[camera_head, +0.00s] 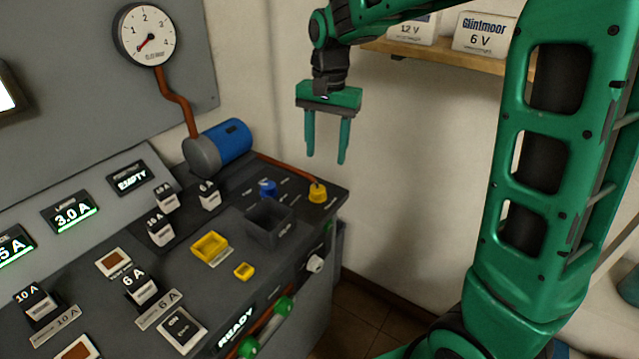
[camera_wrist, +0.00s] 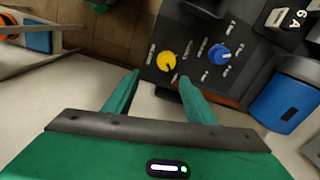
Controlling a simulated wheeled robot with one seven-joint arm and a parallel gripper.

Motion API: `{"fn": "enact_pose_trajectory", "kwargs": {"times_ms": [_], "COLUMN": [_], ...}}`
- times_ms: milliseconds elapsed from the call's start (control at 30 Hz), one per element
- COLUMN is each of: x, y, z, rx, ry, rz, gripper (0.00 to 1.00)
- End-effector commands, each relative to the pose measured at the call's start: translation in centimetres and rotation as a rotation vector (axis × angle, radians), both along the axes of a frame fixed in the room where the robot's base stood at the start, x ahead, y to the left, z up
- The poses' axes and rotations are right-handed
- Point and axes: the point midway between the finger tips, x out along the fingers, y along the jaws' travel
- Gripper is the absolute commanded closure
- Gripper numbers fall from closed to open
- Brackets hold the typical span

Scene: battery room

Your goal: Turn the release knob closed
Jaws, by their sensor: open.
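A yellow knob (camera_head: 318,192) stands at the back right corner of the dark console, at the end of a copper-coloured pipe. A blue knob (camera_head: 267,187) stands to its left. Their labels are too small to read, so I cannot tell by name which one is the release knob. In the wrist view the yellow knob (camera_wrist: 166,61) has a dark pointer mark and the blue knob (camera_wrist: 219,54) a pale one. My gripper (camera_head: 325,158) is open and empty, pointing down above the yellow knob. In the wrist view its fingertips (camera_wrist: 160,76) frame the yellow knob without visible contact.
A blue and grey cylinder (camera_head: 218,147) lies behind the knobs, with a pressure gauge (camera_head: 147,34) above. A dark open box (camera_head: 269,222) stands in front of the blue knob. Labelled blocks and yellow trays cover the console. A shelf (camera_head: 450,56) with batteries is on the wall.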

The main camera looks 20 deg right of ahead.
Motion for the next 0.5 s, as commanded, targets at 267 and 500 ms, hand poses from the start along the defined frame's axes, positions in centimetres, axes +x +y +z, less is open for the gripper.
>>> {"fn": "enact_pose_trajectory", "kwargs": {"times_ms": [267, 500], "x": [1.1, 1.1], "y": [1.4, 1.3], "z": [-1.6, -5.7], "rx": [0.002, 0.001], "ry": [0.004, 0.005], "rz": [-0.011, -0.012], "gripper": [0.5, 0.5]}}
